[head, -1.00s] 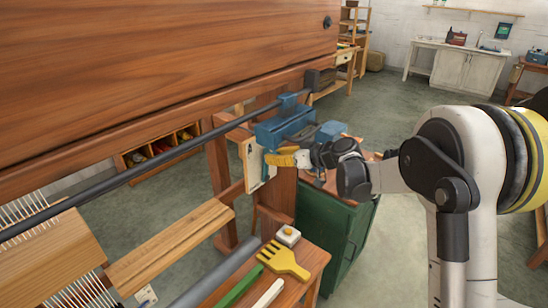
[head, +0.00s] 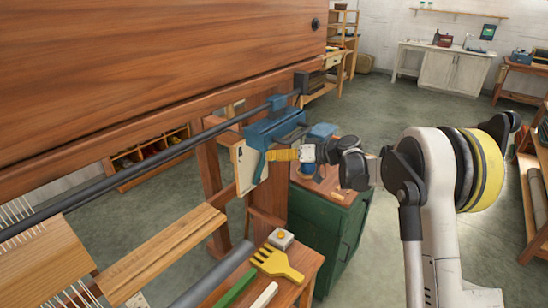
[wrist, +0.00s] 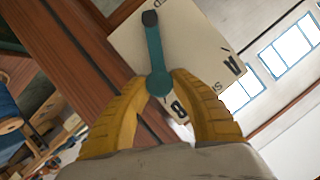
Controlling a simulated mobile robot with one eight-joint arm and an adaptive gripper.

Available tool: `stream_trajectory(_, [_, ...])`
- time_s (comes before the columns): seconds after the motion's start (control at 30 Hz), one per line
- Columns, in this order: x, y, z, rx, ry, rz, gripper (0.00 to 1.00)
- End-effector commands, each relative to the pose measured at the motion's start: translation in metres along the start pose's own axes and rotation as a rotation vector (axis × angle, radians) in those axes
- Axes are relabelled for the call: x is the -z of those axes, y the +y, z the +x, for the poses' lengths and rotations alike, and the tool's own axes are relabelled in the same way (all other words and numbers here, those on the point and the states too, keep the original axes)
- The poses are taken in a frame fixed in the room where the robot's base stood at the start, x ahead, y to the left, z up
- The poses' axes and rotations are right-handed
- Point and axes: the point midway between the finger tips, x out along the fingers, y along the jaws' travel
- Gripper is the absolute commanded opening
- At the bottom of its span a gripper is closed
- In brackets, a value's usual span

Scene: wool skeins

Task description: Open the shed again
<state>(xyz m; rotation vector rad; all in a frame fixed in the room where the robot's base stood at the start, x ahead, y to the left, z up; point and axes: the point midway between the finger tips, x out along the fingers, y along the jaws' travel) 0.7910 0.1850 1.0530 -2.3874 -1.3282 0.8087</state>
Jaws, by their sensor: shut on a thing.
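A teal lever (wrist: 154,50) with a black end and a round knob lies across a cream plate (wrist: 115,40) marked with black letters, including an A and what looks like a B. My gripper (wrist: 158,88) has its yellow fingers shut on the lever's round knob. In the head view, my gripper (head: 270,155) reaches from the right to the lever (head: 261,168) beside the plate (head: 245,168). The shed between the threads cannot be made out.
The loom's wooden beam (head: 160,60) fills the upper left. A bench (head: 312,262) with a yellow comb (head: 277,263) stands below my gripper. A green cabinet (head: 345,225) stands close behind it.

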Motion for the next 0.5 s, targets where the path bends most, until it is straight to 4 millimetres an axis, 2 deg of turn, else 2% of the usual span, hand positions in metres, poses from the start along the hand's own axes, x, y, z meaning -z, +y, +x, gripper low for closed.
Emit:
stream_trajectory(0.23, [0.0015,-0.0006,0.0005,0.000,0.003,0.001,0.00])
stream_trajectory(0.27, [0.0015,-0.0006,0.0005,0.000,0.003,0.001,0.31])
stream_trajectory(0.33, [0.0014,-0.0006,0.0004,0.000,0.003,0.000,0.53])
stream_trajectory(0.5, [0.0009,-0.0005,0.0003,0.000,0.002,0.000,0.53])
